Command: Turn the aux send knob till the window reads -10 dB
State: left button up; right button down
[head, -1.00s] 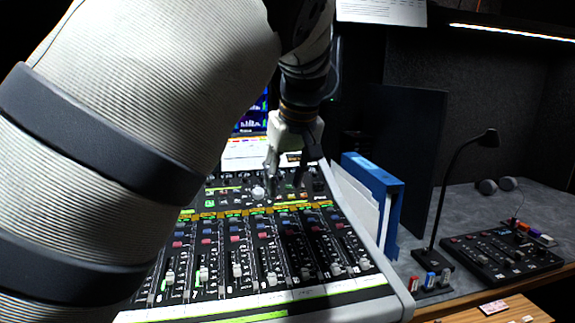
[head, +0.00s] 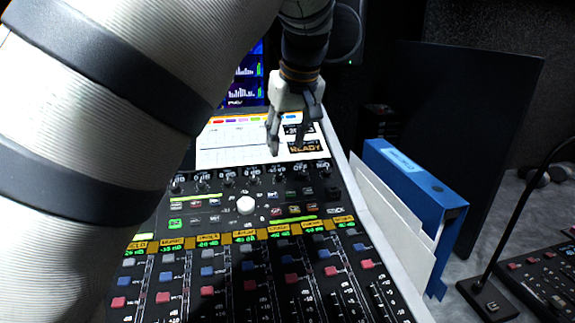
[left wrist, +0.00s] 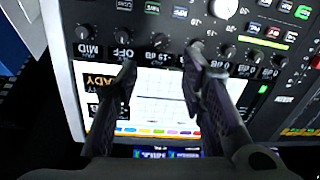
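A row of small black knobs runs along the top of the mixing console (head: 345,225), with a small lit window above each. My left gripper (head: 286,151) is above this row, its fingers pointing down, open and empty. In the left wrist view the gripper (left wrist: 160,70) has its fingertips apart on either side of one black knob (left wrist: 160,42). That knob's window (left wrist: 158,60) appears upside down and seems to read -19 dB. The neighbouring window reads OFF (left wrist: 124,54). I cannot tell whether the fingers touch the panel. My right gripper is not in view.
A larger white knob (head: 246,205) sits just below the row, among lit buttons. A white screen (head: 230,145) stands behind the row. A blue binder (head: 410,190) stands right of the console. My left arm covers the console's left side.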

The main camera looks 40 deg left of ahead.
aim_at(280, 175)
pick_arm(q)
jog(key=x, duration=1)
jog(key=shift+f, duration=0.15)
grip_shut()
